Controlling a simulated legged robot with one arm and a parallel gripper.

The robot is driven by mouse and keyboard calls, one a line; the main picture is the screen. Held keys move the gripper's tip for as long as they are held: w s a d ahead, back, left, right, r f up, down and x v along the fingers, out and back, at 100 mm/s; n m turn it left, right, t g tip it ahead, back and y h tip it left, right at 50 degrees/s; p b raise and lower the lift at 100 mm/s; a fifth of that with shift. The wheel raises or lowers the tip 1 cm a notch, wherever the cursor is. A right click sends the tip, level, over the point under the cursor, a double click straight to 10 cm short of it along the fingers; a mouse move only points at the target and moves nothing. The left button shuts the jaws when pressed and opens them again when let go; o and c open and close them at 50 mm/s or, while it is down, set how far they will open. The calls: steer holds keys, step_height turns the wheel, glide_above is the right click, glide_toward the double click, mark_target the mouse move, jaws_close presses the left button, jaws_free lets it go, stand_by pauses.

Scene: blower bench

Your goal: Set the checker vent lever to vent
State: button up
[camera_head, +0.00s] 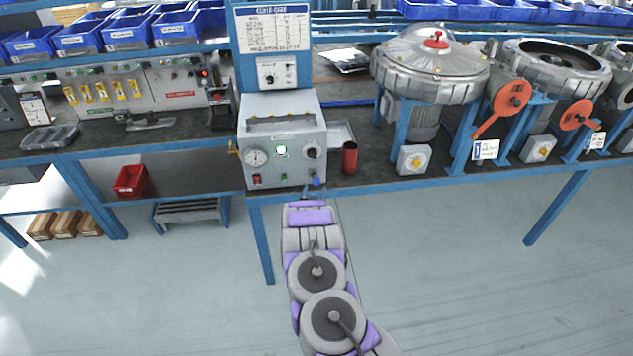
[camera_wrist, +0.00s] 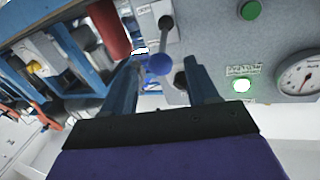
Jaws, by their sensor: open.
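The checker (camera_head: 283,135) is a grey box on the bench, with a gauge, a lit green lamp and knobs on its front. Its lever has a grey stem (camera_wrist: 165,38) and a blue ball knob (camera_wrist: 158,65); the blue knob also shows low on the box's right side in the head view (camera_head: 316,183). My gripper (camera_wrist: 160,72) is open, its two fingers either side of the blue knob in the wrist view. I cannot tell whether they touch it. In the head view my gripper (camera_head: 305,194) is just below the box front. The lever's setting label is not readable.
A red cylinder (camera_head: 349,158) stands just right of the checker. A dark selector knob (camera_wrist: 181,80) and the gauge (camera_wrist: 299,76) are close to my gripper. Blower housings (camera_head: 430,65) with orange discs stand farther right. The floor in front is open.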

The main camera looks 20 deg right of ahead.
mark_target(317, 180)
steer(key=shift+b+x, duration=0.55)
steer(key=shift+x, duration=2.8)
jaws_close()
